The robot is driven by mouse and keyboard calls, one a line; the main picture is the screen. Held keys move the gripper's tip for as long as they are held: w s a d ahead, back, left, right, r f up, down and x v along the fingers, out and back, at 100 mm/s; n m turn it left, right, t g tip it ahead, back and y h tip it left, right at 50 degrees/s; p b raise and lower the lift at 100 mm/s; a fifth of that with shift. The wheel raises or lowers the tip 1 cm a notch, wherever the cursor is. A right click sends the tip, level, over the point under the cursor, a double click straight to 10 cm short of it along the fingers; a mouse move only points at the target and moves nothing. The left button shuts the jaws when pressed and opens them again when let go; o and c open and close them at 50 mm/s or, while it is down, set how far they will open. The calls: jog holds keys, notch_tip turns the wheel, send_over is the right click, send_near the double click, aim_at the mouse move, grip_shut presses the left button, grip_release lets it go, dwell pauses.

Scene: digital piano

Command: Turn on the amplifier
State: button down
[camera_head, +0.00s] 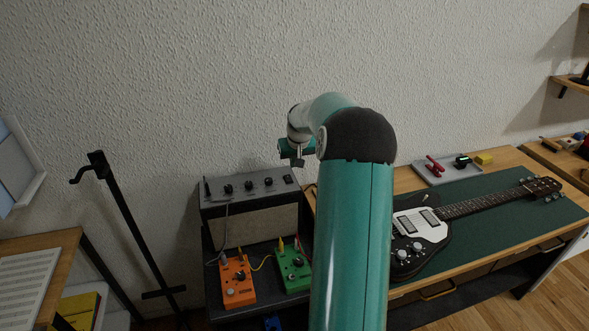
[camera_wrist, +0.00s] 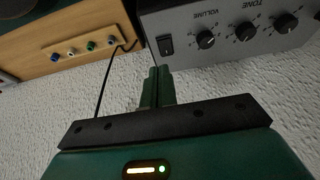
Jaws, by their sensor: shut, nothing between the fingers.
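The amplifier (camera_head: 252,210) is a grey and black box with a row of black knobs on its top panel, standing against the wall. In the wrist view its panel (camera_wrist: 190,22) shows knobs marked VOLUME and TONE. A black rocker switch (camera_wrist: 165,45) sits beside the volume knob; in the head view the switch (camera_head: 290,179) is at the panel's right end. My gripper (camera_head: 298,162) is above that right end. In the wrist view my gripper (camera_wrist: 157,72) has its green fingers together and empty, close to the switch. I cannot tell whether they touch it.
An orange pedal (camera_head: 237,283) and a green pedal (camera_head: 292,268) stand in front of the amplifier. An electric guitar (camera_head: 420,240) lies on a green mat (camera_head: 480,237) at right. A black stand (camera_head: 130,225) is at left. The textured wall is close behind.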

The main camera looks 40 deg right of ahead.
aim_at(289, 178)
jog(key=v, duration=0.6)
jog(key=shift+a, duration=0.15)
jog(key=shift+w+r+t, duration=0.15)
jog(key=shift+w+t, duration=0.15)
jog(key=shift+w, duration=0.25)
jog(key=x, duration=1.4)
jog(key=shift+s+d, duration=0.1)
jog(key=shift+d, duration=0.1)
